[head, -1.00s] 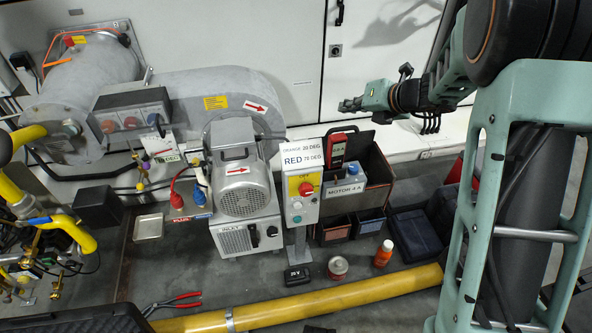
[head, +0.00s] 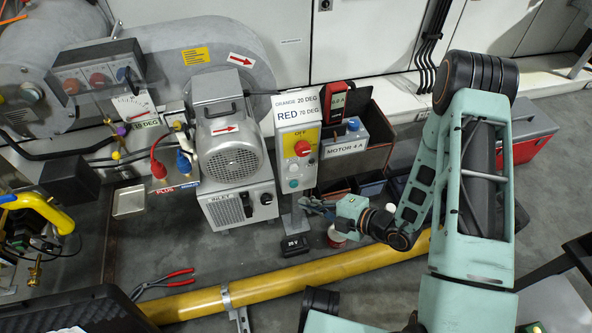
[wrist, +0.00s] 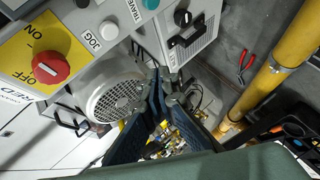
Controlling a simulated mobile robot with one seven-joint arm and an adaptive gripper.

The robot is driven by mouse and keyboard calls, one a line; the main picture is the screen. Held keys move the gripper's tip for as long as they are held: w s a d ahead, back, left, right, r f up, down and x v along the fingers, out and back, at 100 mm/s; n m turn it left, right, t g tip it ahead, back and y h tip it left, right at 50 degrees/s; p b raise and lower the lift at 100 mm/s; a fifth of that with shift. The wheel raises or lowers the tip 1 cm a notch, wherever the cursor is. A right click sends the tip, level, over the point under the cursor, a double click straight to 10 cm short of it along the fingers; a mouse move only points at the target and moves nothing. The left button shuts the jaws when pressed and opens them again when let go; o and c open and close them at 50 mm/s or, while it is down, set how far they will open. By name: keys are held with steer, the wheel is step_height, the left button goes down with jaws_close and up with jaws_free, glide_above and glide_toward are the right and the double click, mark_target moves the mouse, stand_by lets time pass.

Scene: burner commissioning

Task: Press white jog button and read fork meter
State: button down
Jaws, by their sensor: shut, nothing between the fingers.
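The grey control box (head: 297,160) stands on a post, with a red knob on a yellow plate. The white jog button (head: 292,168) sits below the knob, with a teal button (head: 293,183) under it. In the wrist view the white button (wrist: 110,30) is at the upper left, between the red knob (wrist: 50,67) and the teal button (wrist: 150,4). My gripper (head: 306,204) is shut and empty, just below and right of the box; its fingertips (wrist: 163,76) show apart from the buttons. The red fork meter (head: 332,102) stands behind the box; its display appears to read 0.0 A.
The blower motor (head: 230,145) is left of the box. A MOTOR 4 A case (head: 345,145) is to the right. A yellow pipe (head: 270,281) crosses the floor in front, near red pliers (head: 165,283) and a small black block (head: 297,243).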

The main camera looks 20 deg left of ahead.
mark_target(294, 168)
steer(key=w+a+b, duration=0.1)
steer(key=w+a, duration=0.3)
steer(key=w, duration=0.3)
steer(key=shift+w+a, duration=0.25)
steer(key=shift+a, duration=0.05)
steer(key=shift+w, duration=0.1)
stand_by(1.5)
steer(key=shift+w+a, duration=0.2)
steer(key=shift+w, duration=0.1)
